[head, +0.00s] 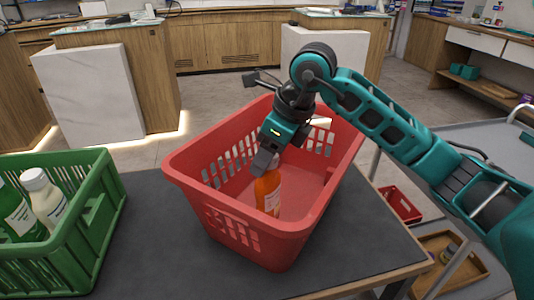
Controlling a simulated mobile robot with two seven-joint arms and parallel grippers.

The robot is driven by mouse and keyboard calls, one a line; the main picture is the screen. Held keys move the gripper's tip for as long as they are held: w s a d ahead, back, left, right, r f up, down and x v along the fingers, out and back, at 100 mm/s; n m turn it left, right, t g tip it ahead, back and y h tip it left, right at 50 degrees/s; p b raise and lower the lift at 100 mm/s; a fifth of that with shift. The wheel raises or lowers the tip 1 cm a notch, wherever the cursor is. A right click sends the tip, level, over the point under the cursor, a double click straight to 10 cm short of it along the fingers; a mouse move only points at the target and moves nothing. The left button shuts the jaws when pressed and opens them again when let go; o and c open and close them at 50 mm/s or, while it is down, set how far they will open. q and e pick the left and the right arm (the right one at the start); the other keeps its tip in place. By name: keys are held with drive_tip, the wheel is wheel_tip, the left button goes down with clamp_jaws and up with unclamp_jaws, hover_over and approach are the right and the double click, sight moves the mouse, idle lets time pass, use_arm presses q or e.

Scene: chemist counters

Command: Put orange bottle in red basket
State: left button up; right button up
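The orange bottle (268,193) stands close to upright inside the red basket (262,235), near its front wall. Its lower part shows against the basket's inside; I cannot tell whether it touches the floor of the basket. My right gripper (266,163) reaches down into the basket from above, with its fingers at the bottle's neck and cap. It looks shut on the bottle's top, and the fingers hide most of the cap. The red basket sits on the dark table (160,235). My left gripper is not in view.
A green basket (85,235) with a white-capped bottle (43,197) and a green bottle (17,212) stands at the left of the table. Bare tabletop lies between the baskets. A smaller red basket (402,205) and a wooden tray (470,265) are lower at the right.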

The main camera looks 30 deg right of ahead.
drive_tip(key=shift+o, duration=0.8)
drive_tip(key=shift+r, duration=0.2)
drive_tip(key=p+v, duration=0.2)
drive_tip(key=v, duration=0.9)
drive_tip(key=shift+r, duration=0.4)
drive_tip(key=shift+d, duration=0.15)
